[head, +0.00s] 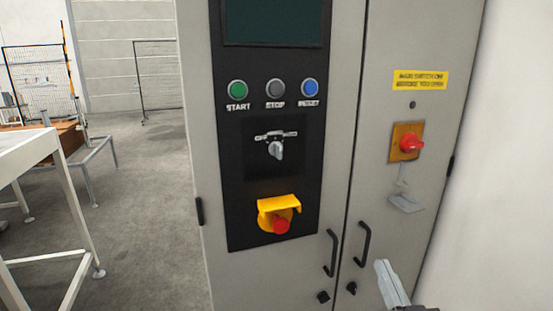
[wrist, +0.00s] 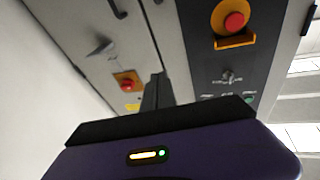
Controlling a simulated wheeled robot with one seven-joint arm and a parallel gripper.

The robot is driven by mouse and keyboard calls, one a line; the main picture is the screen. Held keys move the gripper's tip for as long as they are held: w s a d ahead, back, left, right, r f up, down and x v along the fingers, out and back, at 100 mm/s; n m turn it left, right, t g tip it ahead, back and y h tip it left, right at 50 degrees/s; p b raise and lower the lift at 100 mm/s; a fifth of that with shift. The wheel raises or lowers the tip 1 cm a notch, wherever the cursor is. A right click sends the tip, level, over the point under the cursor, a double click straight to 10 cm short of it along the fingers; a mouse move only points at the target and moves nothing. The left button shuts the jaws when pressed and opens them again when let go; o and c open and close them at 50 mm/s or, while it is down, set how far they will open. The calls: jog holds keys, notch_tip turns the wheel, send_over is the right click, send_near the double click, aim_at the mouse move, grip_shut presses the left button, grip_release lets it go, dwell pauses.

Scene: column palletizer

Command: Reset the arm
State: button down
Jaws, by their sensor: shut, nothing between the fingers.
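The grey control cabinet (head: 345,130) stands straight ahead with its doors shut. On its black panel, a blue RESET button (head: 310,88) sits right of the grey STOP button (head: 275,88) and green START button (head: 237,90). Below are a selector switch (head: 276,150) and a red emergency stop (head: 281,226) under a yellow guard (head: 279,204). My gripper (wrist: 157,82) is shut and empty in the wrist view, with the cabinet beyond it. A light grey piece at the head view's lower right seems to be part of my arm. The gripper appears apart from the buttons.
A red main switch (head: 411,143) and grey bracket (head: 406,203) protrude from the right door. Two black handles (head: 332,253) stick out low down. A pale wall (head: 510,190) closes the right. A white table frame (head: 28,150) stands left, with open floor (head: 150,200) between.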

jog(key=s+f+g, duration=0.1)
jog(key=s+f, duration=0.3)
jog(key=s, duration=0.9)
jog(key=s+f+g, duration=0.2)
jog(key=s+f, duration=0.3)
jog(key=s, duration=0.8)
jog(key=s+f+g, duration=0.2)
jog(key=s+f, duration=0.2)
jog(key=s, duration=0.9)
jog(key=shift+s+a+f+n+h, duration=0.15)
jog(key=shift+s+a+n+h, duration=0.15)
jog(key=shift+s+a+h, duration=0.15)
